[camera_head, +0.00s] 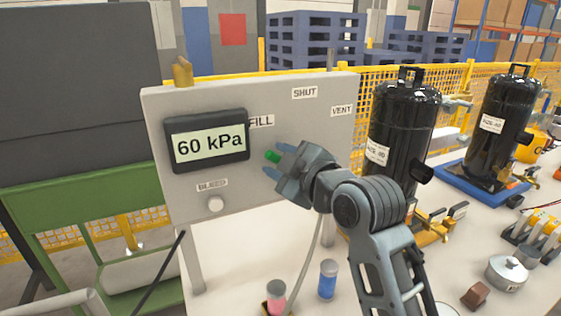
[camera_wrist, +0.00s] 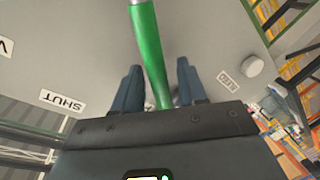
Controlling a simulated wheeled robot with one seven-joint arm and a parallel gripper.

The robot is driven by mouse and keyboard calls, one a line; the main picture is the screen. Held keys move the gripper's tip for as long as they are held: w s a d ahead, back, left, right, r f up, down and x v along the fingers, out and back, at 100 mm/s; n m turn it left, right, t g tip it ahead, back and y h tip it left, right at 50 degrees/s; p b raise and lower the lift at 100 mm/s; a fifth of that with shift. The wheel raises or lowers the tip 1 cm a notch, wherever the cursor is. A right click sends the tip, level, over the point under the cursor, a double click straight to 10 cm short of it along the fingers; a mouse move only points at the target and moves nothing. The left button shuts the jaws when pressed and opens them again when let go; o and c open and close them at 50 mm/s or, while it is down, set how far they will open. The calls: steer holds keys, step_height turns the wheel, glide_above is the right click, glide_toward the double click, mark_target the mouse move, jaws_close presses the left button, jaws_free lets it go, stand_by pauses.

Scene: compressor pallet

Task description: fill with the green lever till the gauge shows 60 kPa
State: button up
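The gauge (camera_head: 210,143) on the grey panel (camera_head: 300,108) reads 60 kPa. In the head view only a bit of the green lever (camera_head: 272,156) shows, below and right of the FILL label (camera_head: 262,121); my gripper hides the rest. In the wrist view the green lever (camera_wrist: 150,50) runs from the top edge down between my fingers. My gripper (camera_head: 275,160) is at the panel with its fingers on either side of the lever. In the wrist view the fingers of my gripper (camera_wrist: 160,80) are apart, with a narrow gap showing beside the lever.
SHUT (camera_head: 304,92) and VENT (camera_head: 342,110) labels are on the panel's upper right. The white bleed knob (camera_head: 216,204) is low on the panel. Black compressors (camera_head: 402,125) stand to the right. Pink (camera_head: 276,297) and blue (camera_head: 327,280) cylinders stand on the table below my arm.

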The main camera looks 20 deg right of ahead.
steer(key=shift+s, duration=0.1)
steer(key=v, duration=0.7)
steer(key=shift+s+b, duration=0.35)
